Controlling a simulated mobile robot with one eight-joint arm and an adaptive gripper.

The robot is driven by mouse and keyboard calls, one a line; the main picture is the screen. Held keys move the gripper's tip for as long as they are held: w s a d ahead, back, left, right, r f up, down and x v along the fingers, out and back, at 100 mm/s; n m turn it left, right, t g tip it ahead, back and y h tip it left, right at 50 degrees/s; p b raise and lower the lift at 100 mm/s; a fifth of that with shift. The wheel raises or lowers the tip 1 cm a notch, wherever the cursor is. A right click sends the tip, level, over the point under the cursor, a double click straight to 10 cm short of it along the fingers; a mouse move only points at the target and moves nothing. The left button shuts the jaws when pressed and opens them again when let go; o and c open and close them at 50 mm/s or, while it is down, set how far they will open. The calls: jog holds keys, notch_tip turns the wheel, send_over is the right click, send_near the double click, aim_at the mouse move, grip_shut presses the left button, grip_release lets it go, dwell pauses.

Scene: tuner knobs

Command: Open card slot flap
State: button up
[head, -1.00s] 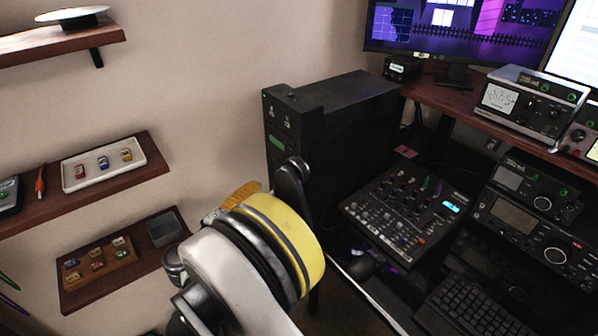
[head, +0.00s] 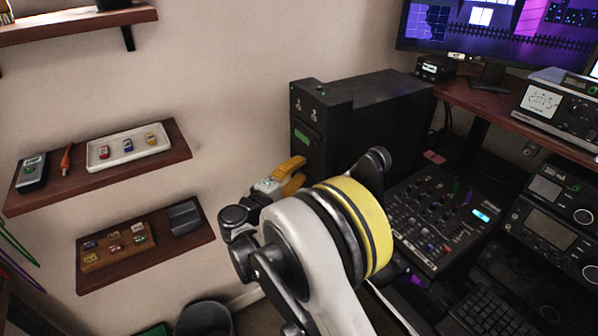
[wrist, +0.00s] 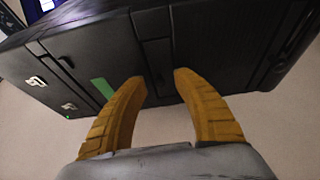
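A black tower case (head: 375,105) stands against the wall, right of the shelves; it fills the top of the wrist view (wrist: 225,50). Its narrow front carries a green rectangle (head: 302,136), also seen in the wrist view (wrist: 103,88), and two small metal latches or switches (wrist: 36,81). Dark panels with seams (wrist: 155,60) lie ahead of my fingertips. I cannot tell which panel is the card slot flap. My gripper (wrist: 160,78) has yellow fingers, apart and empty, beside the case front. In the head view, its fingers (head: 303,171) point toward the case's lower front. Contact cannot be told.
Wall shelves (head: 185,152) hold a white tray (head: 163,153) of small coloured pieces, a wooden block (head: 95,266) and a grey box (head: 184,218). A mixer (head: 435,215) and desk equipment stand to the right. A dark bin (head: 204,320) is below. Bare wall lies left of the case.

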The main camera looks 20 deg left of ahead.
grip_shut()
jog(key=shift+s+a+f+n+t, duration=0.1)
jog(key=shift+s+f+n+t, duration=0.15)
jog(key=shift+t, duration=0.45)
jog(key=shift+a+f+n+t, duration=0.1)
jog(key=shift+f+n+t, duration=0.25)
jog(key=shift+n+t, duration=0.65)
jog(key=shift+a+f+n+t, duration=0.1)
jog(key=shift+f+n+t, duration=0.35)
jog(key=shift+t, duration=0.95)
jog(key=shift+n+t, duration=0.4)
jog(key=shift+n, duration=0.1)
